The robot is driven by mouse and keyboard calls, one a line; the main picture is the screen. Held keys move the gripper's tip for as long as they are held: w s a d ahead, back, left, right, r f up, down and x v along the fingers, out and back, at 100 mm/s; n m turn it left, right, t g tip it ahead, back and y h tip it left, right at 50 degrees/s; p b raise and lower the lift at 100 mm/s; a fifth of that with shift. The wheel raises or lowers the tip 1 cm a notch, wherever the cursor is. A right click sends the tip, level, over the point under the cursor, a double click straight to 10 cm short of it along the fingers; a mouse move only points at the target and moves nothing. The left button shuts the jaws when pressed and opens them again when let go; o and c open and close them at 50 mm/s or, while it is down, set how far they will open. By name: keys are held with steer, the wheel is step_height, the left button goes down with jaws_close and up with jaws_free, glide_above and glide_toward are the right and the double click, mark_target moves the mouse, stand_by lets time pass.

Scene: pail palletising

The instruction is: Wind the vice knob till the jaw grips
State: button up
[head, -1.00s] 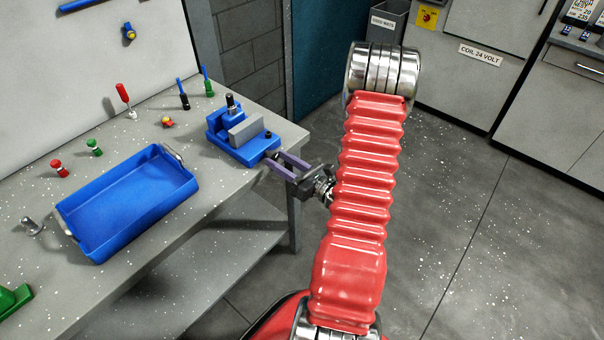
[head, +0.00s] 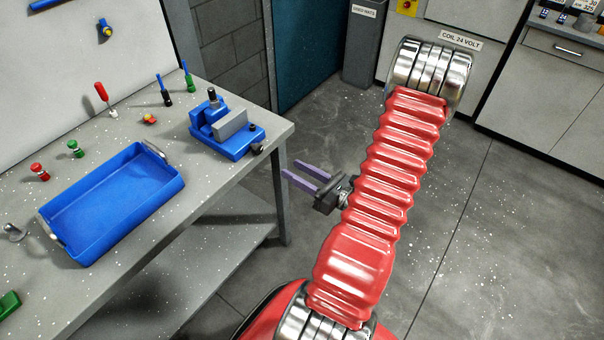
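The blue vice (head: 238,144) sits near the right corner of the grey workbench. Its grey jaw block (head: 230,124) lies across the middle. A dark knob (head: 257,149) sticks out at its front right end, by the bench edge. A dark upright post (head: 213,98) stands at its back. My gripper (head: 290,169) is to the right of and below the knob in the head view, off the bench. Its two purple fingers are apart, point left toward the vice, and hold nothing. They do not touch the knob.
A blue tray (head: 45,222) fills the bench left of the vice. A red screwdriver (head: 102,95), a green-handled tool (head: 188,82) and small red and green knobs stand around it. A bin (head: 362,50) and cabinets (head: 560,85) stand behind. The floor on the right is clear.

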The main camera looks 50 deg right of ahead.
steer(key=shift+s, duration=0.75)
steer(key=w+a+r+n+g+y, duration=0.1)
steer(key=a+r+n+g+y, duration=0.25)
steer(key=a+n, duration=0.45)
steer(key=w+a+r+n+g+y, duration=0.1)
steer(key=a+r+n+g+y, duration=0.3)
steer(key=a, duration=0.5)
steer(key=w+a+r+n+g+y, duration=0.1)
steer(key=a+r+n+g+y, duration=0.15)
steer(key=a+n+g, duration=0.45)
steer(key=s+a+r+n+g+h, duration=0.25)
steer(key=s+a+n+h, duration=0.35)
steer(key=n, duration=0.5)
step_height(320, 180, up, 9)
steer(key=w+a+n+t+h, duration=0.1)
steer(key=a+n+t+h, duration=0.1)
steer(key=n+t+h, duration=0.2)
steer(key=n, duration=0.3)
steer(key=shift+w+n+t+h, duration=0.2)
steer(key=shift+n+t+h, duration=0.1)
steer(key=shift+n, duration=0.1)
